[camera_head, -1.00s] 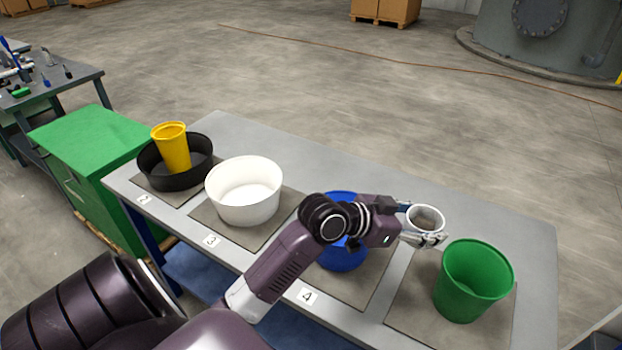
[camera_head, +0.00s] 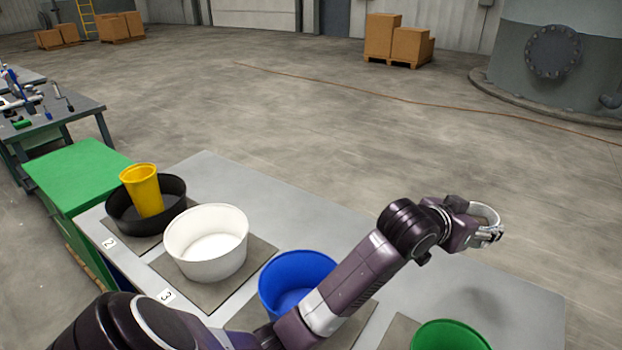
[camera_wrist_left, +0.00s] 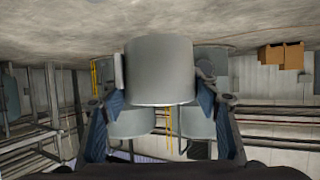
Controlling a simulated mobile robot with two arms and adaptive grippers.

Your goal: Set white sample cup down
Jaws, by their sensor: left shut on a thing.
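The white sample cup (camera_wrist_left: 160,72) is between the two fingers of my left gripper (camera_wrist_left: 161,88) in the left wrist view. In the head view my left gripper (camera_head: 490,236) is shut on the cup, and only part of the cup's pale rim (camera_head: 484,212) shows beside the fingers. The cup is held in the air above the right part of the grey table (camera_head: 520,300), apart from the tabletop, with a soft shadow below. Its inside is hidden in both views. My right gripper is not in view.
On the table stand a black basin (camera_head: 118,212) with a yellow cup (camera_head: 142,190) in it, a white bowl (camera_head: 205,262), a blue bin (camera_head: 290,268) and a green bin (camera_head: 450,335), cut off at the bottom. The tabletop beyond the bins is bare.

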